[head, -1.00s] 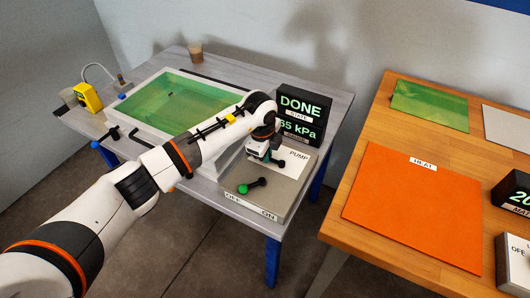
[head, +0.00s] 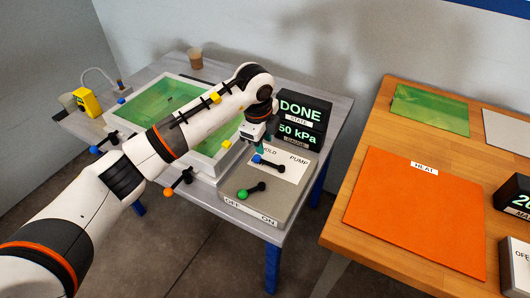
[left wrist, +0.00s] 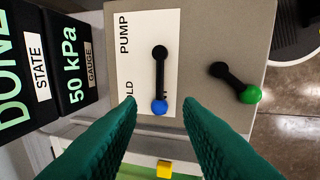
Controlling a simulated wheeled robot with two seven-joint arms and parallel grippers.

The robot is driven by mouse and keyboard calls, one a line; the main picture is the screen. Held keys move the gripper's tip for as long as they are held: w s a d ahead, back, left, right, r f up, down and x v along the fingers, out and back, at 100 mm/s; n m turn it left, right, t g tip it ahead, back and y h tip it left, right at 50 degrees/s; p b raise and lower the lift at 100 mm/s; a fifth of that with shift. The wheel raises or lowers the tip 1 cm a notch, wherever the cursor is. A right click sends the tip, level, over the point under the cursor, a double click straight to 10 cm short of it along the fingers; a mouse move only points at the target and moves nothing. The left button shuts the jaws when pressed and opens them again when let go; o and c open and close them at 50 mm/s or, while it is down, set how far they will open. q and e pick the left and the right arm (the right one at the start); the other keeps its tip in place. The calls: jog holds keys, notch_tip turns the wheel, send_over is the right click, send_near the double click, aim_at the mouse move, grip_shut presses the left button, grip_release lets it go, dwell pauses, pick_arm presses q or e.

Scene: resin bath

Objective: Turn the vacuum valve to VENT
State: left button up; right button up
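The vacuum valve is a black lever with a blue knob (head: 257,159) on the grey control box (head: 290,196). It also shows in the left wrist view (left wrist: 160,75), the blue end toward my fingers. The label plate reads PUMP and part of HOLD; no VENT label is visible. My left gripper (head: 262,150) is just above and behind the blue knob. In the left wrist view its green fingers (left wrist: 158,103) are apart, with the knob between their tips and nothing gripped. Whether the fingers touch the lever is unclear. The display (head: 300,120) reads DONE and 50 kPa. My right gripper is out of view.
A second lever with a green knob (head: 242,194) sits in front on the same box, by OFF and ON. A white-framed bath (head: 222,165) with green contents lies left of the box, under my arm. An orange heat mat (head: 400,220) lies on the wooden table right.

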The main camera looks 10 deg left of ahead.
pick_arm(q)
jog(key=r, duration=0.3)
jog(key=shift+s+a+r, duration=0.1)
jog(key=shift+s+r, duration=0.15)
jog(key=shift+s, duration=0.1)
